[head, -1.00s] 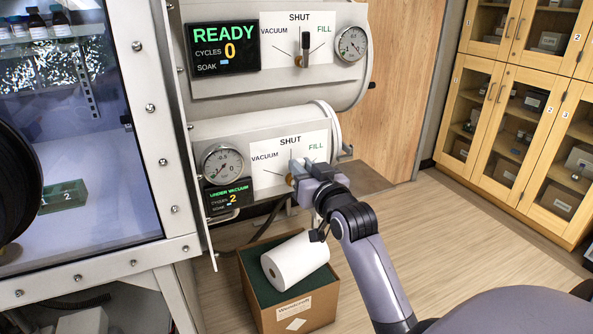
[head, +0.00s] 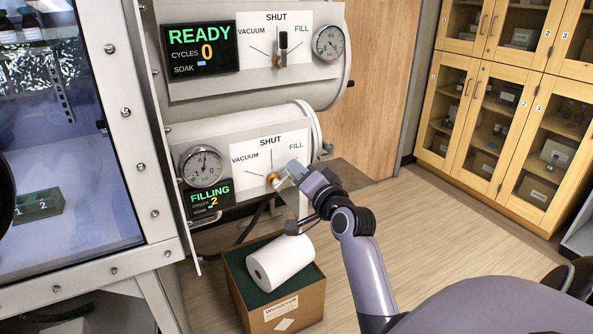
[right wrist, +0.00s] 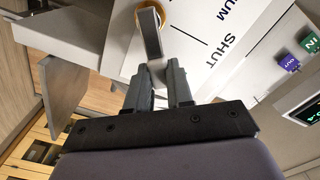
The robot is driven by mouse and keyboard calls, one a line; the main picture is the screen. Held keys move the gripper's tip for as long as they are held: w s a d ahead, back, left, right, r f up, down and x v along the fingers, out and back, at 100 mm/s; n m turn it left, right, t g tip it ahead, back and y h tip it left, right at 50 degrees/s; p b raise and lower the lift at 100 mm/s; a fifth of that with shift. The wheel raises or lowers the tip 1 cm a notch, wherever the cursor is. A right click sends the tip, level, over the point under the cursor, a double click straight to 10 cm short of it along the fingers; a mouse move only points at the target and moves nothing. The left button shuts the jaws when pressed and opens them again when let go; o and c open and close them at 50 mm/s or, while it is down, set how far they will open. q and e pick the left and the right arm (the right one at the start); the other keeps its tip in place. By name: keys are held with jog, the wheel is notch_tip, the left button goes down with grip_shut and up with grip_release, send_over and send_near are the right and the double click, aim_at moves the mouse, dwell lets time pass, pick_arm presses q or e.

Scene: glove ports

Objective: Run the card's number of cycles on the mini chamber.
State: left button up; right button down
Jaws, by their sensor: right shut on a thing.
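The lower, smaller chamber (head: 235,127) has a valve plate (head: 244,150) marked VACUUM, SHUT and FILL. Its display (head: 211,199) reads FILLING, cycles 2. Its gauge (head: 202,166) sits left of the plate. My right gripper (head: 290,173) is shut on the valve handle, which points up and right toward FILL and is mostly covered by the fingers in the head view. In the right wrist view, the grey handle (right wrist: 151,36) runs from its brass pivot down between the fingertips (right wrist: 158,72). My left gripper is out of view. I see no card.
The upper, larger chamber's display (head: 201,50) reads READY, cycles 0, and its black handle (head: 283,42) stands at SHUT. A cardboard box (head: 293,308) with a white roll (head: 280,263) stands below.

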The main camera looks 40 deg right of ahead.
jog(key=shift+d+f+m, duration=0.15)
jog(key=shift+f+m, duration=0.15)
jog(key=shift+m, duration=0.3)
jog(key=c, duration=1)
grip_release()
jog(key=shift+s, duration=0.1)
